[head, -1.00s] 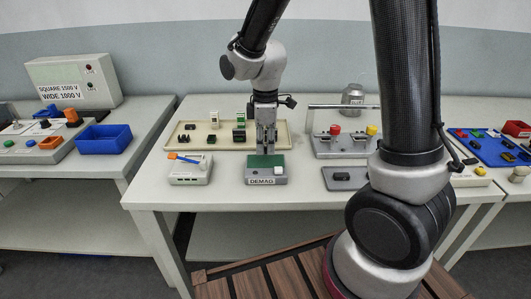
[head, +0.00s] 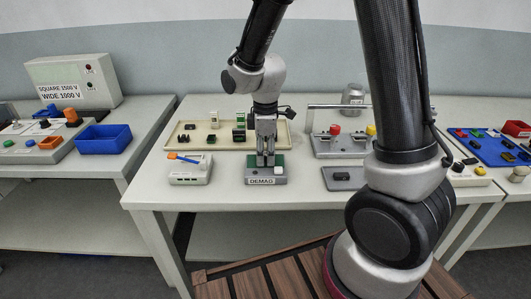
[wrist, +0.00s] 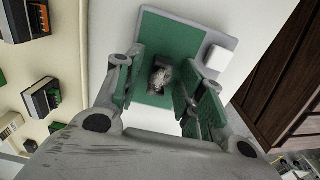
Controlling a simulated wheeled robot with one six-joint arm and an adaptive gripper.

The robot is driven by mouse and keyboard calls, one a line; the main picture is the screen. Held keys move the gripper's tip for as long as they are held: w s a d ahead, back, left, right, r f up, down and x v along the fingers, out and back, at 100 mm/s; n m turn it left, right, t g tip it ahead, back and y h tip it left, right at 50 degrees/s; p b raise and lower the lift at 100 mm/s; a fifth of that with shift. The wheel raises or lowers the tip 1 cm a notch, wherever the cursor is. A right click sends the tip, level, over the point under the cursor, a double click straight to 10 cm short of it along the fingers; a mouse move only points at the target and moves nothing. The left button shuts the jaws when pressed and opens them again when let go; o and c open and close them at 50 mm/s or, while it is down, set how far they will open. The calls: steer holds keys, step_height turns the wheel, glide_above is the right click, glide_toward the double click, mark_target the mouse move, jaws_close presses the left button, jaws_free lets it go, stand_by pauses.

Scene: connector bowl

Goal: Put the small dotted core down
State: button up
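The small dotted core (wrist: 160,80), a dark and pale speckled piece, is between the green-padded fingers of my gripper (wrist: 162,85) in the wrist view. In the head view my gripper (head: 265,162) points down at the green top of the grey DEMAG unit (head: 267,180); the core is too small to make out there. The green pad (wrist: 155,30) is behind the core in the wrist view. I cannot tell whether the core touches it.
A white block (head: 280,169) sits on the unit's right side. A white device with an orange-and-blue lever (head: 190,172) stands to the left. A beige tray (head: 185,143) with several connectors is behind. A grey fixture (head: 330,148) with red and yellow knobs is behind right.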

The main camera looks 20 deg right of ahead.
mark_target(265, 154)
step_height(265, 154, up, 11)
steer(key=s+d+r+m+t, duration=0.2)
steer(key=s+d+r+m, duration=0.3)
steer(key=s+d+m, duration=0.2)
steer(key=s+d+r+m+t, duration=0.2)
steer(key=s+d+r+m, duration=0.3)
steer(key=s, duration=0.7)
steer(key=d+m, duration=0.2)
steer(key=d, duration=0.1)
stand_by(1.2)
